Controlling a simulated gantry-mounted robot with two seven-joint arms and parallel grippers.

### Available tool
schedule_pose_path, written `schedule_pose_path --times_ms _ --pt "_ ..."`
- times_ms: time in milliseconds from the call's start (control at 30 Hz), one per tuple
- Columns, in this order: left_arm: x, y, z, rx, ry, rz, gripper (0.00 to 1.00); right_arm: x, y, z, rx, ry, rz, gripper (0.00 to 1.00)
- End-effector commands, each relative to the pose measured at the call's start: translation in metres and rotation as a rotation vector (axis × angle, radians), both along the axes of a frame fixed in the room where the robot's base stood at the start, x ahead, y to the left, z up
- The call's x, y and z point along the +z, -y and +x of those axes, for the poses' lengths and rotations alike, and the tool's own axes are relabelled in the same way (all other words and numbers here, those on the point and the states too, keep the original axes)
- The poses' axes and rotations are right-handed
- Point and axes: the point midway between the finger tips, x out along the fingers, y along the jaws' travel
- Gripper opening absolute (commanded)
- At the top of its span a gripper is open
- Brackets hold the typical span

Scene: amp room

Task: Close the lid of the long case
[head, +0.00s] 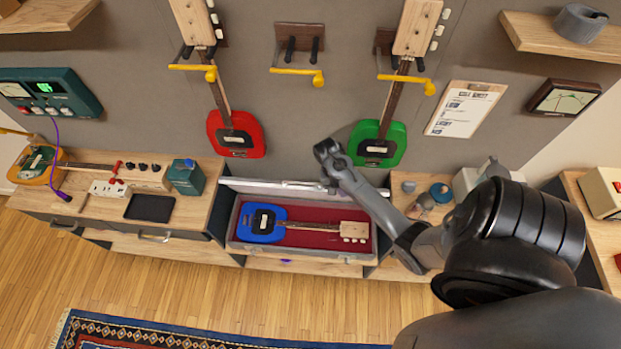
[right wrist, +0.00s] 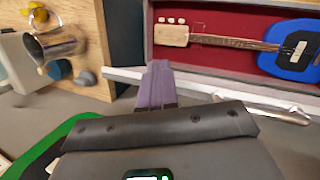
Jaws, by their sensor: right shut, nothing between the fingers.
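The long case (head: 236,240) stands open on the low middle shelf, with a red lining and a blue guitar (head: 262,222) lying inside. Its lid (head: 270,186) stands raised along the back, seen nearly edge-on. In the right wrist view the lid's pale edge (right wrist: 255,103) crosses behind my fingers. My right gripper (head: 327,181) is behind the lid, on the wall side, near the case's right part. Its fingers (right wrist: 159,72) are shut and empty, reaching over the lid edge; I cannot tell whether they touch it. My left gripper is not in view.
A red guitar (head: 237,138) and a green guitar (head: 378,150) hang on the wall above the case. A bench with a teal box (head: 186,177) and black tray (head: 150,207) stands left. A metal jug (right wrist: 55,45) and small items stand right. The floor in front is clear.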

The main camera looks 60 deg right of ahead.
Motion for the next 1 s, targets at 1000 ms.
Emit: schedule_pose_path --times_ms 1000 --pt "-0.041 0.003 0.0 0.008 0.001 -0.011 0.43 -0.013 0.04 0.142 -0.22 0.285 0.106 0.0"
